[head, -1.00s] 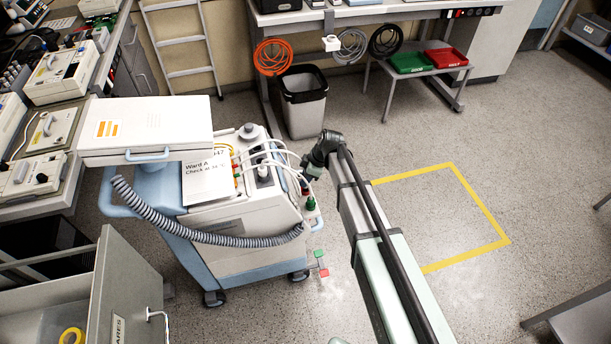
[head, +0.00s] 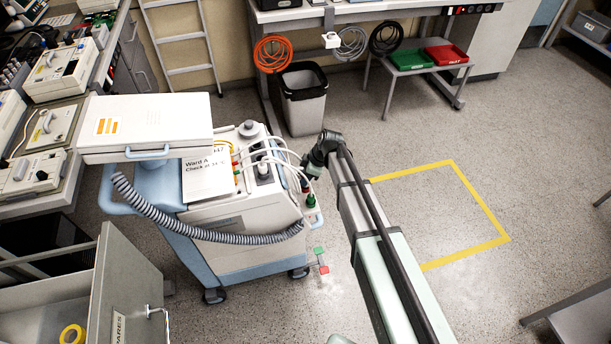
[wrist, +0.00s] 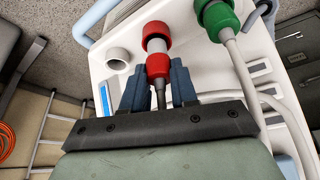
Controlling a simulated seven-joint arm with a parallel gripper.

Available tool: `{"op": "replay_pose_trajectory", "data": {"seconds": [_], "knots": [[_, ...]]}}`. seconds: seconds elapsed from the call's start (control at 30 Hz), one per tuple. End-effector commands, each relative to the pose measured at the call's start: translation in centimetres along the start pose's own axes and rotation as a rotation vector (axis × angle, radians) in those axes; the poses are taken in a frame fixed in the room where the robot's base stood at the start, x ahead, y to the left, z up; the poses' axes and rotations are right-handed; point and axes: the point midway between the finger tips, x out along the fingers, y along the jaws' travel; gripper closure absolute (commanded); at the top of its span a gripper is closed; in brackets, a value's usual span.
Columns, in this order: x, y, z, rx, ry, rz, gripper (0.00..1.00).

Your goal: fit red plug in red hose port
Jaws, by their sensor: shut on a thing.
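The red plug (wrist: 158,66) is between the two blue-grey fingers of my gripper (wrist: 158,84), which is shut on it, with a dark stem behind it. Just beyond the plug, in line with it, is a white band and then the red hose port (wrist: 156,31) on the white cart top. The plug's front end is at the port, but I cannot tell how deeply it is seated. In the head view my gripper is mostly hidden behind the dark wrist, beside the cart's right edge.
A green connector (wrist: 217,18) with a white hose stands close right of the plug. A bare white port (wrist: 117,59) is to the left. The cart (head: 240,250) carries several hoses and cables. The floor right of the cart is clear, with a yellow-taped square (head: 478,195).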

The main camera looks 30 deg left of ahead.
Motion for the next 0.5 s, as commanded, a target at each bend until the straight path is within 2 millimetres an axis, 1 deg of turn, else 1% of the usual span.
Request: {"op": "replay_pose_trajectory", "data": {"seconds": [0.5], "knots": [[0.96, 0.01, 0.39, 0.000, 0.000, 0.000, 1.00]]}}
